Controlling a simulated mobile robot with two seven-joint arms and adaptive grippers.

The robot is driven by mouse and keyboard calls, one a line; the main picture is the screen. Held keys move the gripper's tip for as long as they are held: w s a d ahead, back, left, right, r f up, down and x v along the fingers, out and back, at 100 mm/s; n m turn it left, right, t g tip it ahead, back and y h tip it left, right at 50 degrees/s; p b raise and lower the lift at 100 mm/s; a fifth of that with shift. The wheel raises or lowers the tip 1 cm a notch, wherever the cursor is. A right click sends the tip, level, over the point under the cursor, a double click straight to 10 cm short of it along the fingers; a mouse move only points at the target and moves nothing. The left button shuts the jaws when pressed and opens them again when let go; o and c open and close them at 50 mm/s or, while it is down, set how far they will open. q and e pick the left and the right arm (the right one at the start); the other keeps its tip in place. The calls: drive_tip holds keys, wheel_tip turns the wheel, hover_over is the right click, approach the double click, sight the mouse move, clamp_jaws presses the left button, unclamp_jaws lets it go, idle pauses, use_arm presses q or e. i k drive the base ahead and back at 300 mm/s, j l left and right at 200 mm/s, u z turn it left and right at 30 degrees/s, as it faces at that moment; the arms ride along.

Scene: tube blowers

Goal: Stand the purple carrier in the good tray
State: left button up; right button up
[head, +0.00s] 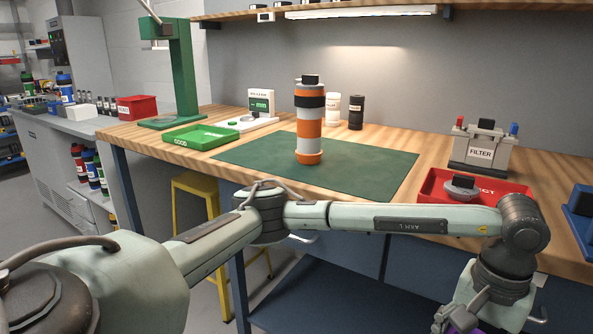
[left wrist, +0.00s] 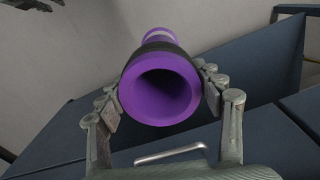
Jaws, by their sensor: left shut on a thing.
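The purple carrier (left wrist: 160,92) is a tube with a dark band, its open end facing the camera in the left wrist view. My left gripper (left wrist: 160,95) is shut on it, with a finger on each side of the tube. In the head view only a sliver of purple (head: 462,331) shows at the bottom edge, beneath my left gripper (head: 465,318), which is mostly cut off in front of the bench. The good tray (head: 200,137) is a shallow green tray on the left of the workbench, and it looks empty. My right gripper is not in view.
An orange and white tube (head: 309,130) stands on the green mat (head: 352,180). A red tray (head: 430,188) holds a grey round part. A filter box (head: 480,150), a green stand (head: 183,75) and a small white device (head: 260,104) stand on the bench. A yellow stool (head: 195,184) is beneath.

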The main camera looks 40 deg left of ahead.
sight(201, 136)
drive_tip(key=k+j+u, duration=0.1)
drive_tip(key=j, duration=0.85)
drive_tip(key=k+j, duration=0.1)
drive_tip(key=j, duration=0.85)
drive_tip(key=u, duration=0.05)
